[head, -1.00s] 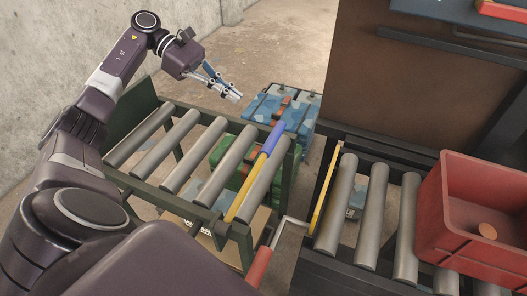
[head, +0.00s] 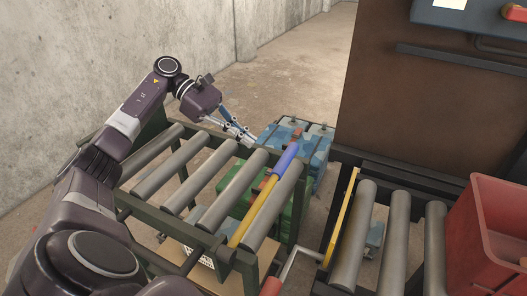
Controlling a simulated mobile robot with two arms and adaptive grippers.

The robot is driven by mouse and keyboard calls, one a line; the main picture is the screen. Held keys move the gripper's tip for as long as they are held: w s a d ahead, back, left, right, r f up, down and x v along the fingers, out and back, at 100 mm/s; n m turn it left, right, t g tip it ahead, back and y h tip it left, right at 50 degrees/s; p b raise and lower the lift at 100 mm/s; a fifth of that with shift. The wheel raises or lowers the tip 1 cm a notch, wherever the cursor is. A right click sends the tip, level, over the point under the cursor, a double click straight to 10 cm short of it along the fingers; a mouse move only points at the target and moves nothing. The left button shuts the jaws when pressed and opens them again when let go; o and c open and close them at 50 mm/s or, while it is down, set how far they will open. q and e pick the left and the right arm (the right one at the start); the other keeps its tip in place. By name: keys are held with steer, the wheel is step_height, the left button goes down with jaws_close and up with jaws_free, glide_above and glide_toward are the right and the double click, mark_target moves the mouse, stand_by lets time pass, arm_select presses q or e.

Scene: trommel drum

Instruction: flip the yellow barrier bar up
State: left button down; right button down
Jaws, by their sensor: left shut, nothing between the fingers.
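The yellow barrier bar (head: 259,213) with a blue grip (head: 286,158) at its far end lies low across the left roller conveyor, between its last two rollers. My left gripper (head: 246,137) is shut and empty. In the picture it shows above the far side of the left conveyor, to the left of the blue grip and apart from it. A second yellow bar (head: 341,215) runs along the left end of the right conveyor. My right gripper is not in view.
Grey rollers (head: 224,191) fill the left conveyor's green frame. A red-handled crank (head: 272,286) sits in the gap between the conveyors. A red crate (head: 487,240) stands on the right conveyor. Blue cases (head: 309,143) lie beyond. A concrete wall (head: 90,60) is at left.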

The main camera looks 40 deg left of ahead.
arm_select(q)
steer(key=x, duration=0.9)
steer(key=shift+f, duration=0.15)
steer(key=shift+d, duration=0.1)
